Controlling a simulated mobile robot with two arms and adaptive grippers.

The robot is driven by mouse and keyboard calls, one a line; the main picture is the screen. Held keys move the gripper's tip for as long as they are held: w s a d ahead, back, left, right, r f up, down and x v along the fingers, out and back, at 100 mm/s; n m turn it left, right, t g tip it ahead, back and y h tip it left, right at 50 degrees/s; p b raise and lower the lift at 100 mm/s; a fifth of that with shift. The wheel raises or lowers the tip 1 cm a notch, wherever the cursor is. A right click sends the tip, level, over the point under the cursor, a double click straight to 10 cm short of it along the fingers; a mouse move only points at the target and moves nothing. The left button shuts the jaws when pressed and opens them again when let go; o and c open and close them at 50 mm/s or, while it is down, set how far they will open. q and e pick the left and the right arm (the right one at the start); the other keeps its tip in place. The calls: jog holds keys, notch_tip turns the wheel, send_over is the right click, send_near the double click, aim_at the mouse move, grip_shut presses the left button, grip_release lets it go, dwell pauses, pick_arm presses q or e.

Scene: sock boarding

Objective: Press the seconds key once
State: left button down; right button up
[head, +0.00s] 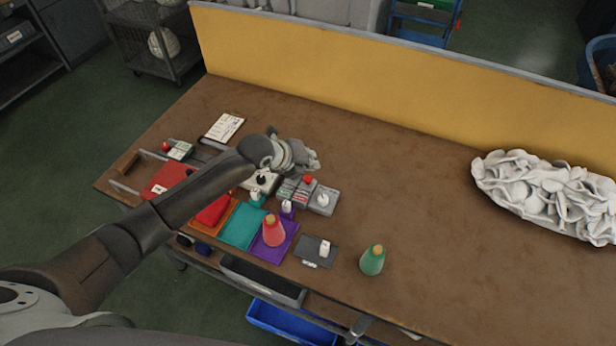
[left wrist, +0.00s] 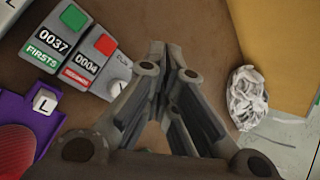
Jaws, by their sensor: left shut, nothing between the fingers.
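The seconds counter (left wrist: 86,66) is a grey box reading 0004 with a red label, and its red key (left wrist: 105,45) shows clearly in the left wrist view. In the head view the red key (head: 308,180) stands up from the row of grey boxes. My left gripper (head: 315,163) is shut and empty just behind that row. In the left wrist view its fingertips (left wrist: 166,48) point past the right side of the red key, apart from it in the picture. My right gripper is not in view.
The firsts counter (left wrist: 45,40), reading 0037 with a green key (left wrist: 73,17), sits beside the seconds counter. A grey box with a white knob (head: 324,200) stands at the right. Red (head: 273,231) and green (head: 372,260) cones stand in front. A white sock pile (head: 545,195) lies right.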

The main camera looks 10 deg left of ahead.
pick_arm(q)
jog(key=w, duration=0.1)
jog(key=w+a+r+m, duration=0.2)
jog(key=shift+t, duration=0.3)
jog(key=shift+f, duration=0.2)
jog(key=b, duration=0.6)
send_over(305, 177)
notch_tip(305, 177, down, 8)
jog(key=shift+w+r, duration=0.1)
jog(key=shift+f+b, duration=0.4)
jog(key=shift+b, duration=0.05)
dwell(0.5)
